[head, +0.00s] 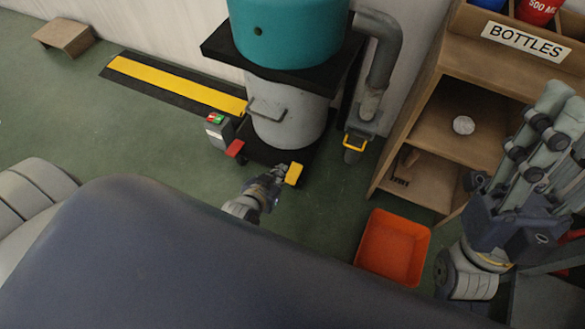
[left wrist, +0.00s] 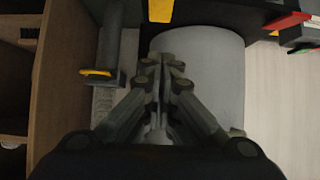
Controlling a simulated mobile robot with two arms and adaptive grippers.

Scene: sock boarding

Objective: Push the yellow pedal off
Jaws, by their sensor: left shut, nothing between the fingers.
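The yellow pedal (head: 294,173) sticks out low at the front of the dark base under a grey drum (head: 287,117). It also shows at the top edge of the left wrist view (left wrist: 160,11). My left gripper (head: 281,171) is shut and empty. In the head view its tips are right beside the pedal's left side; I cannot tell whether they touch. In the left wrist view the shut fingers (left wrist: 164,62) point toward the drum, below the pedal in the picture. My right gripper (head: 564,98) is at the right edge, partly cut off, far from the pedal.
A red pedal (head: 235,148) is left of the yellow one, near a grey button box (head: 217,130). A pipe with a yellow handle (head: 355,143) stands to the right. An orange bin (head: 394,247) and wooden shelf (head: 459,93) are further right.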

